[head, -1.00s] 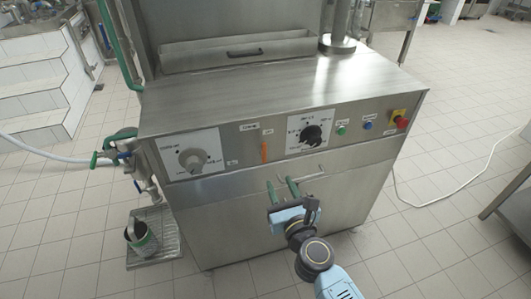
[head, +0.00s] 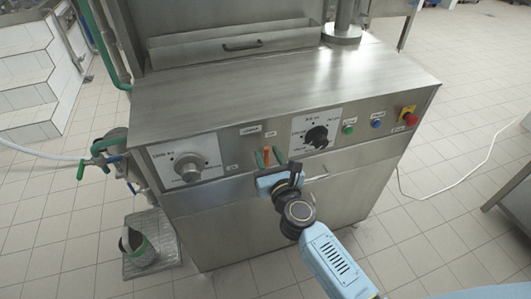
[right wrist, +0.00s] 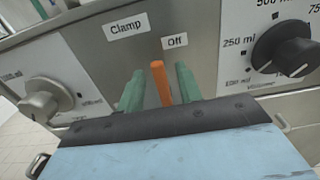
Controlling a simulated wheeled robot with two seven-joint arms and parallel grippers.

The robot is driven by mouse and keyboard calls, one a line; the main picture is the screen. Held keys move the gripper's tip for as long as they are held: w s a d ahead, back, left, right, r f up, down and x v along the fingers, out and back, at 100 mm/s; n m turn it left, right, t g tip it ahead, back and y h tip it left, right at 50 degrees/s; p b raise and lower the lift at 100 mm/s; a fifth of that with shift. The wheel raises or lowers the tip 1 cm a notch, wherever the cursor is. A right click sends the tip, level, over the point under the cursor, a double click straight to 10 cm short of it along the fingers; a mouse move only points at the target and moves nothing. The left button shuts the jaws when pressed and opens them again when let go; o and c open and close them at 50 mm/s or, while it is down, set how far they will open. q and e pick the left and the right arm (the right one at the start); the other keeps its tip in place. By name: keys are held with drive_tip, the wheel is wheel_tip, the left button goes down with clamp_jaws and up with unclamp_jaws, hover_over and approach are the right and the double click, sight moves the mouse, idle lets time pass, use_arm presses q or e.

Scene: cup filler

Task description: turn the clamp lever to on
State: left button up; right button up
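The clamp lever is a small upright orange bar (head: 266,156) on the steel front panel, between the two dials. In the right wrist view the orange lever (right wrist: 160,82) stands under a "Clamp" label (right wrist: 127,28) and an "Off" label (right wrist: 174,41). My right gripper (head: 267,153) is at the panel. Its two green fingers stand one on each side of the lever, with narrow gaps visible in the right wrist view (right wrist: 159,75). It is open. The lever's lower end is hidden behind the gripper body. My left gripper is not in view.
A grey dial (head: 188,168) is left of the lever and a black dial (head: 317,137) right of it. Green (head: 348,129), blue (head: 377,124) and red (head: 407,117) buttons are farther right. A handle bar sits just below the panel.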

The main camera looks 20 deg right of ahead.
clamp_jaws()
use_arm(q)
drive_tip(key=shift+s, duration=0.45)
